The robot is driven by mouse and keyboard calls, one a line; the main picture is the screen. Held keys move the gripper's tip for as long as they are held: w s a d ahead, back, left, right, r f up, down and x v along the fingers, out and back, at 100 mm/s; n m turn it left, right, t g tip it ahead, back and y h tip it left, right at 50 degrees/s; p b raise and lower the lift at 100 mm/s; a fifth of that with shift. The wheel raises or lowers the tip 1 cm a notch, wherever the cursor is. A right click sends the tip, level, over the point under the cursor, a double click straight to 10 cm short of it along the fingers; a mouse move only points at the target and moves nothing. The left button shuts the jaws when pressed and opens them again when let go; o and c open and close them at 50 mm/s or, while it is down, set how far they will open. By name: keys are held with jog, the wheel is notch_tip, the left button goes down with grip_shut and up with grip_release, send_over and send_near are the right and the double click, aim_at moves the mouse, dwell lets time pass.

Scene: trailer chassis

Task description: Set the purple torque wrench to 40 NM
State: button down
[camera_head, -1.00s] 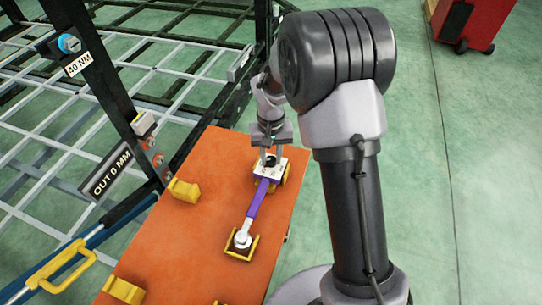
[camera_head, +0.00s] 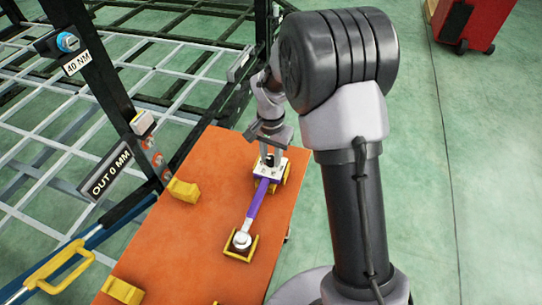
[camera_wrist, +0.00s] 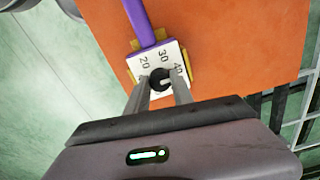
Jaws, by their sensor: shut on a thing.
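The purple torque wrench (camera_head: 256,200) lies on the orange table top, its white dial plate at the far end and its round head in a yellow holder nearer the camera. In the wrist view its purple handle (camera_wrist: 141,22) runs up from the dial plate (camera_wrist: 155,59), which shows 20, 30 and 40. My gripper (camera_wrist: 160,84) is shut on the black knob (camera_wrist: 158,79) in the middle of the plate. A pale mark on the knob lies on its right side, roughly towards the 40; its exact setting is hard to read. My gripper (camera_head: 269,158) partly hides the knob in the head view.
The orange table (camera_head: 180,240) carries other yellow holders (camera_head: 183,190) to the left and front. A dark frame with a 40 NM label (camera_head: 78,63) and an OUT 0 MM label (camera_head: 110,173) stands at the left. A red cabinet (camera_head: 470,22) is far right.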

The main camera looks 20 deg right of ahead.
aim_at(271, 158)
dwell(0.4)
jog(key=c, duration=1.1)
grip_release()
notch_tip(271, 158, up, 17)
jog(key=p, duration=0.6)
jog(key=shift+r, duration=0.2)
